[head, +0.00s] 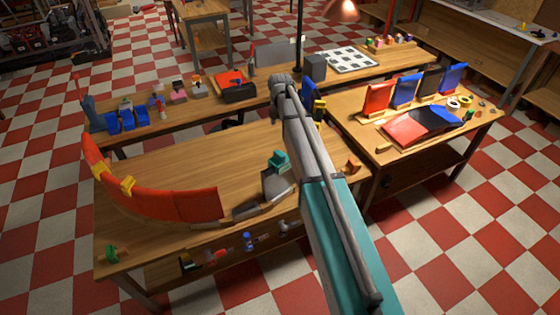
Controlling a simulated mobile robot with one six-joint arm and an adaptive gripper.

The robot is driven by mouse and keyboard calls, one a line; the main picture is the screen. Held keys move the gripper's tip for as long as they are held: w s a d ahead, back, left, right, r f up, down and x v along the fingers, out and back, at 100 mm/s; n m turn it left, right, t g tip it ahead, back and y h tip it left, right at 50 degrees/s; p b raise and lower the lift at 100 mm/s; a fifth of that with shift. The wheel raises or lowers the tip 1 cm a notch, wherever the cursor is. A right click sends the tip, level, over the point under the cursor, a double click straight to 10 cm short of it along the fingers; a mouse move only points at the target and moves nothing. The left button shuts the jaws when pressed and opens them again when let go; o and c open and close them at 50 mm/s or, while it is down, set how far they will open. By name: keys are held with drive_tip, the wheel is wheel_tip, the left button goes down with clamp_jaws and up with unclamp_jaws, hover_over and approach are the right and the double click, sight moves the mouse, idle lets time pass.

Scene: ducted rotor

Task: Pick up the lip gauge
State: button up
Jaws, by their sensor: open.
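I cannot tell for sure which small piece is the lip gauge. On the front bench (165,180), a curved orange duct wall (150,200) stands with yellow pieces (128,186) on it. A small teal piece (278,160) sits above a grey block (277,186) near the bench's right end. A small green and yellow piece (112,252) is at the front left corner. My arm (315,170) reaches up from the lower right, across the bench's right end. My gripper is not visible; the arm hides what lies behind it.
The right bench (350,105) holds upright red, blue and dark panels, a red-blue sloped piece (420,125) and rings (459,102). The back bench holds blue bins (126,121) and a checkered board (347,59). Small tools hang along the front bench's edge. The checkered floor at lower right is clear.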

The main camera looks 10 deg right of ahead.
sight(280, 152)
drive_tip(key=shift+f, duration=0.1)
wheel_tip(280, 152, down, 8)
drive_tip(key=b, duration=0.8)
drive_tip(key=shift+f+b, duration=0.25)
drive_tip(key=shift+b, duration=0.05)
drive_tip(key=shift+f, duration=0.1)
wheel_tip(280, 152, down, 5)
drive_tip(key=b, duration=0.5)
idle(0.3)
idle(0.6)
drive_tip(key=c, duration=1.1)
